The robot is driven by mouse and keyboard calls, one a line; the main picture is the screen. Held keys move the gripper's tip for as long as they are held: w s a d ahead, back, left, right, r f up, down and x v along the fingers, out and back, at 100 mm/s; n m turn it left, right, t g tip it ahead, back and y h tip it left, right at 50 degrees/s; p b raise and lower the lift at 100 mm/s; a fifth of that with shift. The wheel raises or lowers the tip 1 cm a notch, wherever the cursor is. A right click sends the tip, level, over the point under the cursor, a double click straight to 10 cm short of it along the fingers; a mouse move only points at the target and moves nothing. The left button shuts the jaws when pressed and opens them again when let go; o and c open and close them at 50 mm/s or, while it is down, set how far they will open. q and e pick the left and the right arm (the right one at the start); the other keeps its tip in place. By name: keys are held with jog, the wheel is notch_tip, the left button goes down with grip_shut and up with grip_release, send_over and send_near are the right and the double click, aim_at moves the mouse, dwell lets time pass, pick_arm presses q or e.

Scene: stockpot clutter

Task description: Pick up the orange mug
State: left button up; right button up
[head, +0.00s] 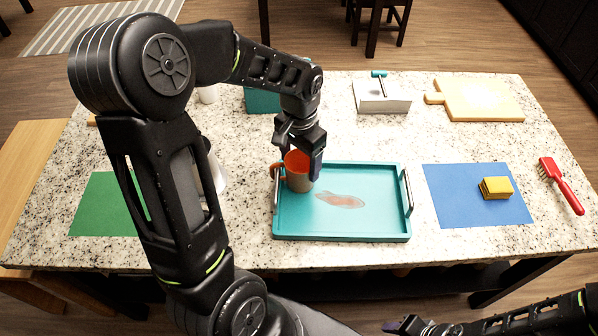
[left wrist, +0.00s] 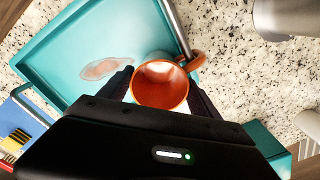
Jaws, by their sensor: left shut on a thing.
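The orange mug (head: 299,181) has an orange inside and handle and a tan lower body. It stands at the left back corner of the teal tray (head: 342,236), its handle pointing left over the tray's metal grip. I cannot tell whether it touches the tray floor. My left gripper (head: 303,157) reaches down from behind and is shut on the mug. In the left wrist view the mug (left wrist: 160,84) sits between the two dark fingers, and its inside looks empty. My right gripper (head: 399,325) is at the bottom edge, partly cut off, and its jaws are unclear.
A brownish stain (head: 341,201) marks the tray floor. A blue mat (head: 450,207) with a yellow sponge (head: 495,188) and a red brush (head: 562,186) lie right. A white box (head: 381,96) and cutting board (head: 480,100) stand behind. A green mat (head: 97,207) lies left, partly behind my arm.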

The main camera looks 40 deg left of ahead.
pick_arm(q)
jog(key=c, duration=1)
jog(key=shift+o, duration=0.2)
notch_tip(320, 180, up, 10)
dwell(0.5)
